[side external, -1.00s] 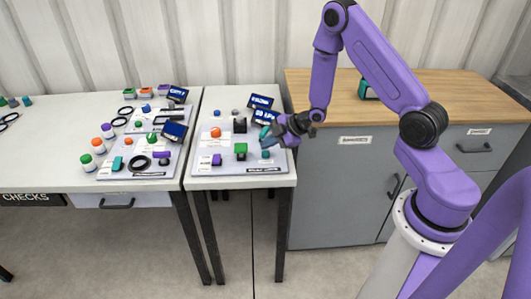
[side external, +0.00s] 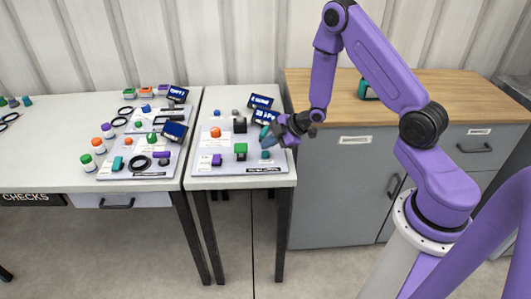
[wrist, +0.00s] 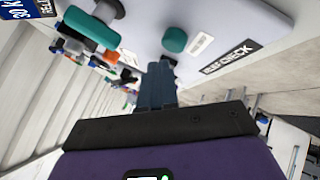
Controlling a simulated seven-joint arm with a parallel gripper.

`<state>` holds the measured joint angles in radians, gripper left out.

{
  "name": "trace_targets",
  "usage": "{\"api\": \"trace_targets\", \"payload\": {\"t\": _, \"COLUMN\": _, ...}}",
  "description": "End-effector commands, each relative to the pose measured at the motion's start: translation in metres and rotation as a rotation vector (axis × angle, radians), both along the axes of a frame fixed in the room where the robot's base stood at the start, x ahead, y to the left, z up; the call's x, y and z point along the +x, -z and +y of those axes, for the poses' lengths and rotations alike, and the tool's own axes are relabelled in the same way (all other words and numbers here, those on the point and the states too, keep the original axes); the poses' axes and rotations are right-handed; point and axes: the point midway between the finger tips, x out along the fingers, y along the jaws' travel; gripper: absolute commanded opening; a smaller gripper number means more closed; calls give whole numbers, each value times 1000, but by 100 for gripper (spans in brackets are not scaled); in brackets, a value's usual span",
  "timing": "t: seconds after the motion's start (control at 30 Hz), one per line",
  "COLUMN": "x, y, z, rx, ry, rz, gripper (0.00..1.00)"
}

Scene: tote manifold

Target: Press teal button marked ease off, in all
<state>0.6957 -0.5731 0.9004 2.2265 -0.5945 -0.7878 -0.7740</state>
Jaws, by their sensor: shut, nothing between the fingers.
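A round teal button (wrist: 174,39) stands on the pale panel (wrist: 235,22) in the wrist view, beside a small white label whose words I cannot read. The same teal button (side external: 266,154) shows near the right front of the panel in the side view. My gripper (wrist: 162,66) is shut and empty, its blue fingers pointing toward the panel. Its tips appear just below the button in the wrist view, apart from it.
A teal handle (wrist: 92,28) stands near the button, and a dark plate reads "RELIEF CHECK" (wrist: 228,58). Another crowded panel lies left.

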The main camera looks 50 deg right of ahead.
Motion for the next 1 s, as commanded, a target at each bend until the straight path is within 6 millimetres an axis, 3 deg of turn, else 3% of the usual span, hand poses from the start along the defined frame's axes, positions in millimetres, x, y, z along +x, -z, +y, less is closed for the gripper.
{"api": "trace_targets", "payload": {"t": 1.0, "x": 0, "y": 9, "z": 0, "rx": 0, "ry": 0, "rz": 0, "gripper": 0}}
